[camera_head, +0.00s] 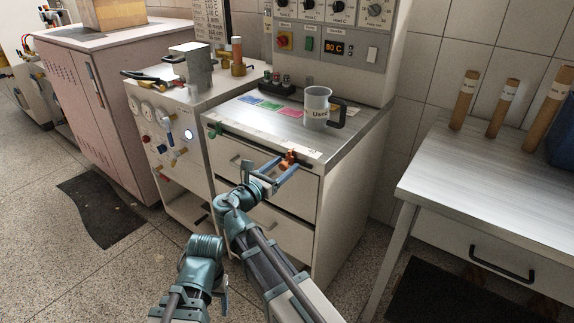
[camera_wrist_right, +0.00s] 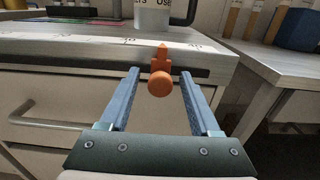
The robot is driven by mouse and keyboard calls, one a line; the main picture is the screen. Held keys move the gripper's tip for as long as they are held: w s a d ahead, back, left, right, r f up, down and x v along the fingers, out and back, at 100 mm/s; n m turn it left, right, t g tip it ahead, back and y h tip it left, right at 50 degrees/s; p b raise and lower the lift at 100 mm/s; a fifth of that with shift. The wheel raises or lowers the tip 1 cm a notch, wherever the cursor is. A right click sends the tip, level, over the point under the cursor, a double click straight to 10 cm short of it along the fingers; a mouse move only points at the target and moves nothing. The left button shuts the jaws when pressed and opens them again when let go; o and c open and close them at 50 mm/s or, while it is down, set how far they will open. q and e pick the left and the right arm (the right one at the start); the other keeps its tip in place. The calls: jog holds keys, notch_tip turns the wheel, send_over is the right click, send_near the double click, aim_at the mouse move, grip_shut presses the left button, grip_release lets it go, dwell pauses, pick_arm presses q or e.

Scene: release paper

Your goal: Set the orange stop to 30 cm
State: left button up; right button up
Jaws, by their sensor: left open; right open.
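The orange stop (camera_head: 289,158) sits on the rail along the front edge of the metal worktop, toward its right end. In the right wrist view, the orange stop (camera_wrist_right: 161,76) has a pointed top and a round knob facing me. My left gripper (camera_head: 224,288) is open and empty, low over the floor.
A grey mug (camera_head: 317,106) stands on the worktop (camera_head: 345,133) behind the stop. A green piece (camera_head: 214,130) is at the rail's left end. Drawers with handles (camera_head: 240,163) lie below. A separate table (camera_head: 480,190) with cardboard tubes stands at right.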

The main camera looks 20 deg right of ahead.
grip_shut()
dwell(1.3)
